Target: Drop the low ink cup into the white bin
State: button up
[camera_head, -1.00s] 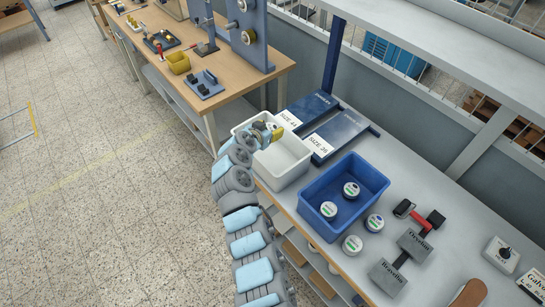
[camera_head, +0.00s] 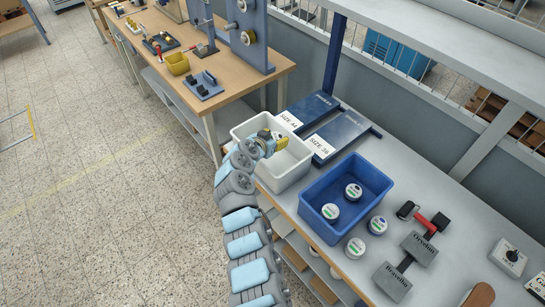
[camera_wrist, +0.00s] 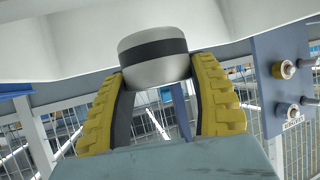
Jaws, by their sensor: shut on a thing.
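The white bin (camera_head: 289,181) stands at the left end of the grey bench; its pale wall also fills the top of the wrist view (camera_wrist: 60,42). My gripper (camera_head: 275,140) is over the bin opening, near its back-left part. In the wrist view its two yellow ribbed fingers (camera_wrist: 160,98) are shut on the ink cup (camera_wrist: 155,58). The cup is pale with a dark band around it and sits between the fingertips. The cup's label and ink level do not show. In the head view the fingers and wrist mostly hide the cup.
A blue crate (camera_head: 318,218) holds two round cups, and two more cups (camera_head: 377,225) (camera_head: 355,247) stand beside it. Two blue size-marked plates (camera_head: 339,136) lie behind the white bin.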

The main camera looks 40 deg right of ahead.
jog(key=o, duration=1.3)
jog(key=shift+f, duration=0.1)
jog(key=shift+a, duration=0.1)
jog(key=v, duration=1.2)
